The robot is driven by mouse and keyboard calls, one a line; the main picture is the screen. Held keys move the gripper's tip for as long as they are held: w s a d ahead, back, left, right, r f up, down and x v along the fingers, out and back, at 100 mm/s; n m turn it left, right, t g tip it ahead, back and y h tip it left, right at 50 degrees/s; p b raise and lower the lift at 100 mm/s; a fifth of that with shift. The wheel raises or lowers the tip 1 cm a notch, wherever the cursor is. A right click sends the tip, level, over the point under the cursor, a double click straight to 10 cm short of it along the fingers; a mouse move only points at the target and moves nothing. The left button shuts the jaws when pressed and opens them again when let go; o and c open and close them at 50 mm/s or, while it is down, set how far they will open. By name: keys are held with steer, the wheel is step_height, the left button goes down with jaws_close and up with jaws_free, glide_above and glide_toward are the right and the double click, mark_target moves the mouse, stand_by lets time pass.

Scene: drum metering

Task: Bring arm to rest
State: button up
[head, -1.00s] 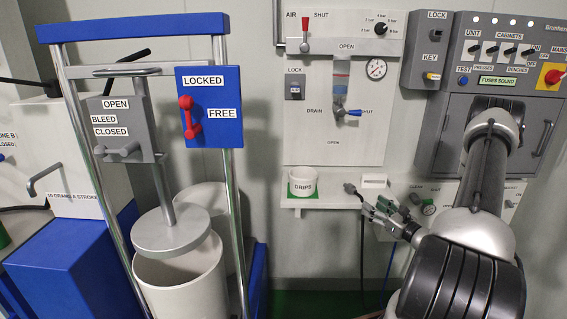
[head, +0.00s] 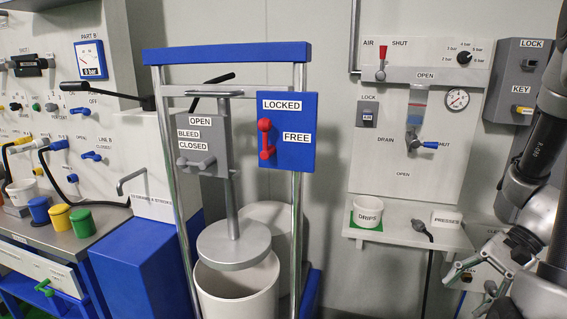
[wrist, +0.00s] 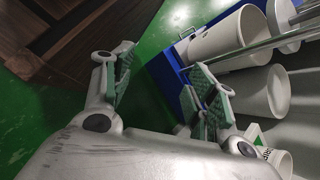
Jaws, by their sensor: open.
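My gripper (head: 478,278) is at the lower right of the head view, below the shelf and in front of the wall panel. My arm runs up the right edge of that view. In the wrist view my gripper (wrist: 165,88) shows two green-padded fingers spread apart with nothing between them. Beyond the fingers are the green floor (wrist: 158,40) and a blue base with white drums.
The press frame (head: 228,54) stands in the middle, with a white drum (head: 238,295) under its round plate (head: 234,244). A white drips cup (head: 367,211) stands on the shelf (head: 400,229). A bench (head: 62,242) with coloured cups is at left.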

step_height(320, 180, up, 20)
steer(key=s+a+n+t+h, duration=0.2)
steer(key=n+t+h, duration=0.3)
steer(key=n+h, duration=0.3)
steer(key=n, duration=0.4)
steer(key=shift+s+t, duration=0.3)
steer(key=shift+t, duration=0.1)
